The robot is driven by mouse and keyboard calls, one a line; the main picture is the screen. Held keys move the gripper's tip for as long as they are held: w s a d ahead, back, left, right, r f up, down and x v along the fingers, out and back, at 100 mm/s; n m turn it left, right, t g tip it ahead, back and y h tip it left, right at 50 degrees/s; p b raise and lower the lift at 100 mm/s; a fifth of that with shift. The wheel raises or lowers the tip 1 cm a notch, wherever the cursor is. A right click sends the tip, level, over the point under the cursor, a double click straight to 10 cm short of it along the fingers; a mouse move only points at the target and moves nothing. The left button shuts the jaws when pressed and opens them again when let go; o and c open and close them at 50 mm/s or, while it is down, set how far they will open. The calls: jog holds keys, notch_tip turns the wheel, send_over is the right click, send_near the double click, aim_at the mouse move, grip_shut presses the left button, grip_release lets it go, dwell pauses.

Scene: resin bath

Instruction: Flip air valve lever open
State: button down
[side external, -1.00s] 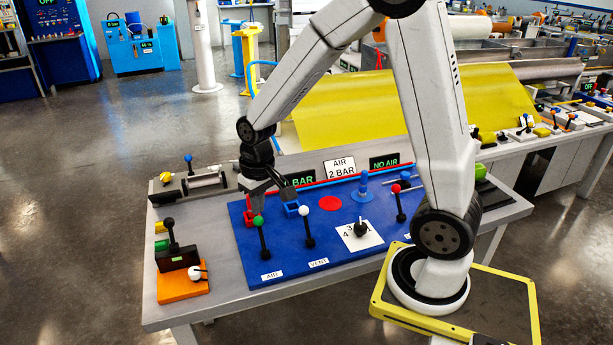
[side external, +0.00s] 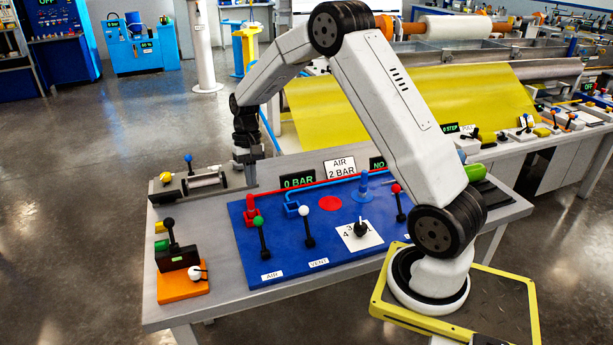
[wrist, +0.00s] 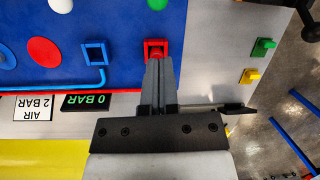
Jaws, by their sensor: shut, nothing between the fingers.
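The air valve lever is a black stick with a green knob (side external: 258,221), standing behind the AIR label (side external: 271,275) on the blue panel (side external: 285,266). Its green knob also shows at the top edge of the wrist view (wrist: 157,4). A red square fitting (side external: 250,216) sits just behind the lever. My gripper (side external: 248,182) is shut and empty, above the back left edge of the panel, apart from the lever. In the wrist view my closed fingers (wrist: 158,62) point toward the red fitting (wrist: 156,48), which lies between them and the knob.
Beside the air lever stands a white-knob lever (side external: 304,211) at VENT, and further right a red-knob lever (side external: 396,189). A display behind the panel reads 0 BAR (side external: 298,181), next to a sign reading AIR 2 BAR (side external: 340,167). An orange block (side external: 182,287) stands front left.

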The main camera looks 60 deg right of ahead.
aim_at(261, 232)
jog(key=shift+f, duration=0.15)
dwell(0.3)
jog(key=shift+x, duration=4.85)
